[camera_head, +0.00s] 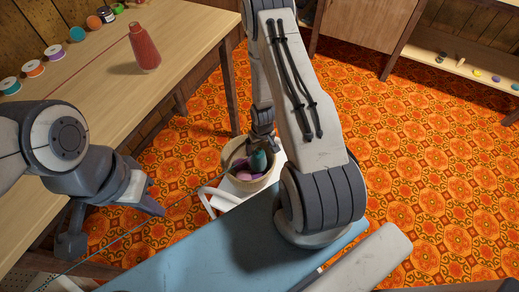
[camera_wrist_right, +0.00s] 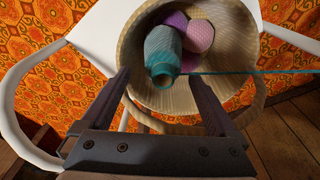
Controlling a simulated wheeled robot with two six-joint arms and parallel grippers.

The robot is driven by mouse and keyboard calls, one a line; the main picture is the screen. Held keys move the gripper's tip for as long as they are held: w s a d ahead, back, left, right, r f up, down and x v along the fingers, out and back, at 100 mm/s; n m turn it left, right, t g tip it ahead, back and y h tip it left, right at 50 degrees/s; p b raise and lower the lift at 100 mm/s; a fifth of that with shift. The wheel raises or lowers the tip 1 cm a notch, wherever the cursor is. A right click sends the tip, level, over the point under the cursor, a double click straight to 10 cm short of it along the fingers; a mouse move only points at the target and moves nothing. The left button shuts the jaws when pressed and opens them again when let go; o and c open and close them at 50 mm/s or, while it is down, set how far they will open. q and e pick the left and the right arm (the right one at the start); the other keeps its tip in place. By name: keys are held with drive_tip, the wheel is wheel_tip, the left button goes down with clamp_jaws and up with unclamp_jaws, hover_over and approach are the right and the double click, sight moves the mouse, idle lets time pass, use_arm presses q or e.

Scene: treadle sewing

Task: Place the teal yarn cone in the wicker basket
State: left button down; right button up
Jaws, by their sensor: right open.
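The teal yarn cone (camera_head: 259,160) is inside the wicker basket (camera_head: 249,184), and its upper part shows above the rim in the head view. In the right wrist view the teal cone (camera_wrist_right: 163,48) leans against purple and pink yarn in the basket (camera_wrist_right: 131,62). A teal thread runs from it to the right. My right gripper (camera_wrist_right: 159,75) is open, its fingers apart on either side of the cone's near end without visible contact. In the head view the right gripper (camera_head: 262,143) is just above the basket. My left gripper (camera_head: 112,225) is open and empty beside the wooden table.
The basket sits on a white chair (camera_head: 222,200). A red cone (camera_head: 144,48) and several thread spools (camera_head: 33,68) stand on the wooden table (camera_head: 105,75). A blue surface (camera_head: 190,255) lies in front. A low shelf (camera_head: 465,68) stands at the back right; the patterned floor between is clear.

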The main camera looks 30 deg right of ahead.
wheel_tip(320, 180, up, 10)
drive_tip(key=s+p, duration=0.1)
drive_tip(key=p, duration=0.1)
drive_tip(key=s+a+r+n, duration=0.2)
drive_tip(key=a+r+n, duration=0.2)
drive_tip(key=a+r, duration=1.35)
drive_tip(key=s+a+r+n, duration=0.2)
drive_tip(key=s+r, duration=0.3)
drive_tip(key=s, duration=0.3)
drive_tip(key=s+a+r+n+g+y, duration=0.1)
drive_tip(key=s+a+r+n, duration=0.1)
drive_tip(key=s+a+r, duration=0.3)
drive_tip(key=s, duration=0.3)
drive_tip(key=shift+s+r+n, duration=0.2)
drive_tip(key=shift+r+n, duration=0.2)
drive_tip(key=shift+a, duration=0.1)
